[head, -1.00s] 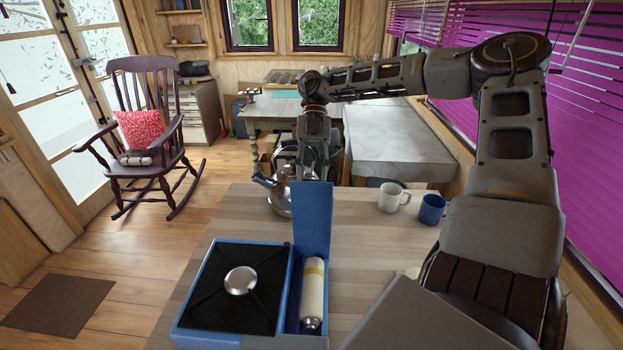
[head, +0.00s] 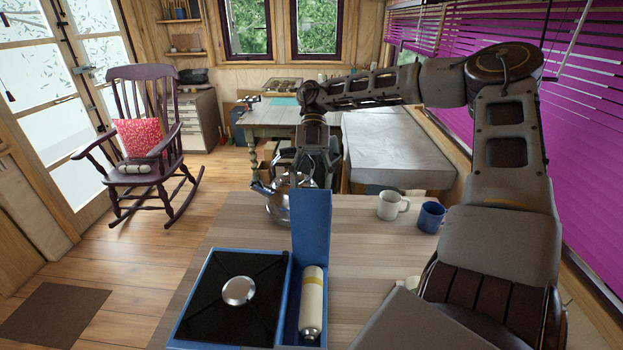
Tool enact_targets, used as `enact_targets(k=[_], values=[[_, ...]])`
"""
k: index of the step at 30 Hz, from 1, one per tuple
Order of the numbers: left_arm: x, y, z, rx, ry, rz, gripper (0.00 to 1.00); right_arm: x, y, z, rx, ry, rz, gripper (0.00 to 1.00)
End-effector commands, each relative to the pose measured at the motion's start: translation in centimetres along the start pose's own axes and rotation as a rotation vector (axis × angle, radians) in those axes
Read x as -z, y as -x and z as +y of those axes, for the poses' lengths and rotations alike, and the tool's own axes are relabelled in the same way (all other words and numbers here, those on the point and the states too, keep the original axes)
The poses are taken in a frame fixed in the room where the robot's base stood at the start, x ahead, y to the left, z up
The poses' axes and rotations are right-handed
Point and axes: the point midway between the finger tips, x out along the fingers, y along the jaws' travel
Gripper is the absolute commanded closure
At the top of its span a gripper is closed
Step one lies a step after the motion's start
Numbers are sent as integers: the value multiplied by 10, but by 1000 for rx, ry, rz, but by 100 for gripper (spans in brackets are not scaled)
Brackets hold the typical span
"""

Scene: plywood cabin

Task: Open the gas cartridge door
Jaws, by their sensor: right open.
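The blue camping stove (head: 238,300) sits on the wooden table, with a black top and a round silver burner (head: 238,291). The gas cartridge door (head: 311,228) is a blue panel standing upright at the far end of the stove's right compartment. That compartment is uncovered, and a cream gas cartridge (head: 312,300) lies in it. My right gripper (head: 315,184) points down just behind the top edge of the raised door. It is open; its fingertips are partly hidden by the door, so I cannot tell whether they touch it. My left gripper is out of view.
A metal kettle (head: 282,203) stands close behind the door, left of my right gripper. A white mug (head: 391,205) and a blue mug (head: 431,217) stand to the right on the table (head: 365,260). The tabletop between the stove and the mugs is clear.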

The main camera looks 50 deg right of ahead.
Motion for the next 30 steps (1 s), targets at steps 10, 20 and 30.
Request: enact_targets(k=[10, 20, 30], values=[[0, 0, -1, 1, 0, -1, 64, 0, 13, 0, 0, -2, -1, 43], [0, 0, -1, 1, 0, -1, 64, -1, 45, 0, 0, -2, -1, 43], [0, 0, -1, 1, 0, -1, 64, -1, 77, 0, 0, -3, 0, 43]])
